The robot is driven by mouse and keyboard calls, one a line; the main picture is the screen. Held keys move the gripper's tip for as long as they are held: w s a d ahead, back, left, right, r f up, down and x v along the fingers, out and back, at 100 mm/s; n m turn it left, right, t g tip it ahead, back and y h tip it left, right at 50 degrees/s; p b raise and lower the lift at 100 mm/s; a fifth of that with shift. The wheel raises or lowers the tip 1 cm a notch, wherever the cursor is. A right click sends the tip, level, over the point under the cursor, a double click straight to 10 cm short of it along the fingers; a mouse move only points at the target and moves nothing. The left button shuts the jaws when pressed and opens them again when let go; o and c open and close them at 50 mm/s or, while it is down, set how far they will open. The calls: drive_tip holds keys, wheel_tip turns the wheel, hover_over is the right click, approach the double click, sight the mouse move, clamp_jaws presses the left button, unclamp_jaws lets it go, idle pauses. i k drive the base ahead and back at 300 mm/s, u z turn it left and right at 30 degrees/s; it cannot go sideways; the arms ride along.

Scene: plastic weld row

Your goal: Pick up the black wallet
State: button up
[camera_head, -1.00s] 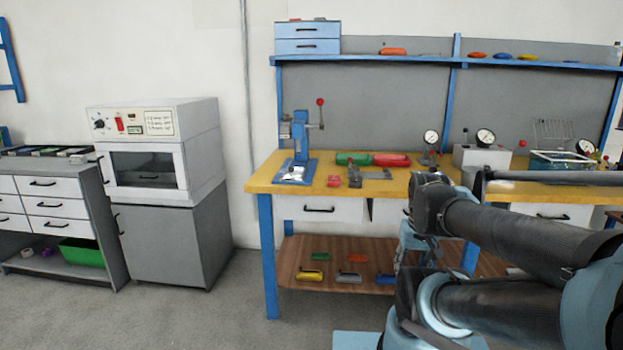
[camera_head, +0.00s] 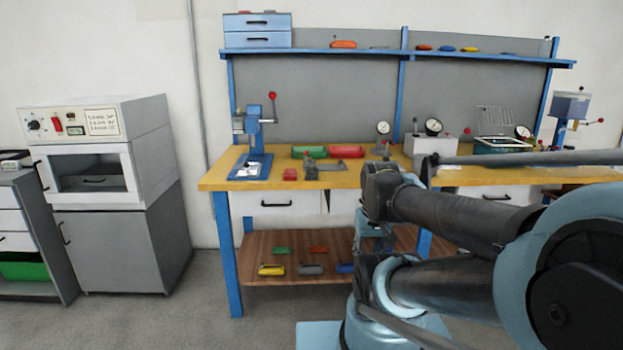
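I cannot make out a black wallet in this view. My folded arm fills the lower right, its dark links and pale blue joints covering part of the workbench (camera_head: 330,180) and its lower shelf (camera_head: 290,246). I cannot pick out my gripper's fingers. The yellow bench top carries a blue hand press (camera_head: 254,150), a red bin (camera_head: 346,152), a green bin (camera_head: 309,152) and small dial gauges.
A white oven (camera_head: 100,160) stands on a grey cabinet (camera_head: 115,250) at the left. A drawer unit with a green bin (camera_head: 28,266) is at the far left edge. Grey floor (camera_head: 205,300) is free between the cabinet and the bench.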

sight(310, 174)
drive_tip(key=z, duration=2.35)
drive_tip(key=k, duration=1)
drive_tip(key=u, duration=1.35)
drive_tip(key=i, duration=1)
drive_tip(key=z, duration=0.05)
